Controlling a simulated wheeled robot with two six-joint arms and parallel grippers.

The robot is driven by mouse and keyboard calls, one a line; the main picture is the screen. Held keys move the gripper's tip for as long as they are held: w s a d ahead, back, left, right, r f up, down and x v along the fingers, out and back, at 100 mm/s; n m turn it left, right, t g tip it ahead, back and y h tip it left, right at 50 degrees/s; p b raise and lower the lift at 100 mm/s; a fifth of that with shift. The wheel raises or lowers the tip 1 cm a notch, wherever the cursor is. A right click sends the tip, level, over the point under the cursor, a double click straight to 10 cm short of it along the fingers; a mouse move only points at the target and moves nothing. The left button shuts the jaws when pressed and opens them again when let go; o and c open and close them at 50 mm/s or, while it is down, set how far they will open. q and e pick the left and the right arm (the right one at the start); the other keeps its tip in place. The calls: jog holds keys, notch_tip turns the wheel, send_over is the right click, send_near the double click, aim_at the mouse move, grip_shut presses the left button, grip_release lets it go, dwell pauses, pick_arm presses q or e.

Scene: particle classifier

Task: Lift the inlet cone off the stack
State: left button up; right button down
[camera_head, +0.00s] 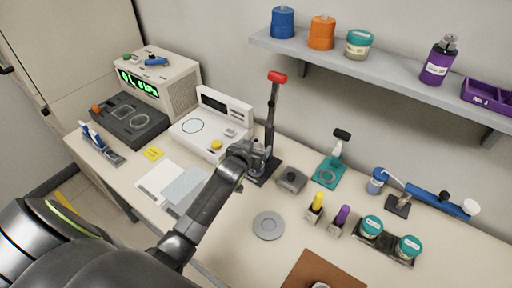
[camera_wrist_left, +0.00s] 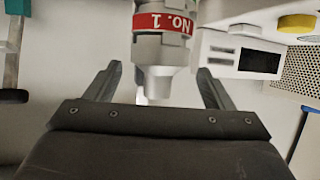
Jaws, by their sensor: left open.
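My left gripper (camera_head: 260,150) is at the stand with a red-topped post, beside the white instrument. In the left wrist view the gripper (camera_wrist_left: 158,84) is open, with one finger on each side of a grey stepped piece (camera_wrist_left: 160,50), which looks like the inlet cone end of the stack. Visible gaps separate both fingers from the piece. In the head view the gripper hides most of the stack, so the cone cannot be made out there. My right gripper is not in view.
The white instrument (camera_head: 205,128) with a yellow button is close left of the gripper. A tall post with a red top (camera_head: 277,78) rises just behind it. A dark grey block (camera_head: 291,180) is to the right. A round grey plate (camera_head: 268,226) lies in front.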

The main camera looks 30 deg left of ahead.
aim_at(258, 143)
pick_arm(q)
jog(key=shift+x, duration=1.9)
jog(key=shift+r, duration=0.1)
jog(key=c, duration=1.1)
